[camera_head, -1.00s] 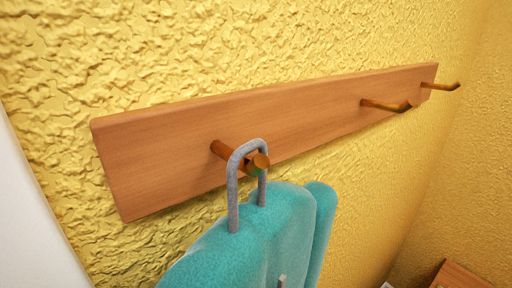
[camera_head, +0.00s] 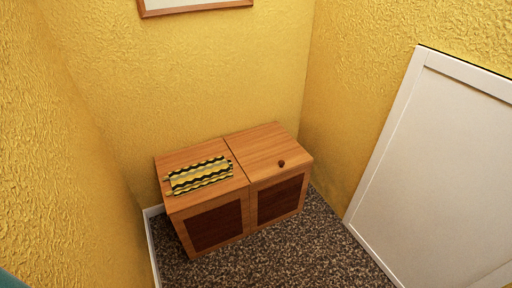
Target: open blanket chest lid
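A wooden chest (camera_head: 236,219) stands against the yellow back wall, in the corner of the room. Its top has two halves. The right half is a closed lid (camera_head: 262,143) with a small dark round knob (camera_head: 281,163) near its front edge. The left half (camera_head: 180,157) carries a folded cloth with black, yellow and grey wavy stripes (camera_head: 201,175). The front has two dark panels. My gripper is not in view.
Speckled dark carpet (camera_head: 290,256) lies clear in front of the chest. A white panel door (camera_head: 440,165) stands at the right. A framed picture (camera_head: 195,5) hangs above. A bit of teal cloth (camera_head: 10,280) shows at the lower left corner.

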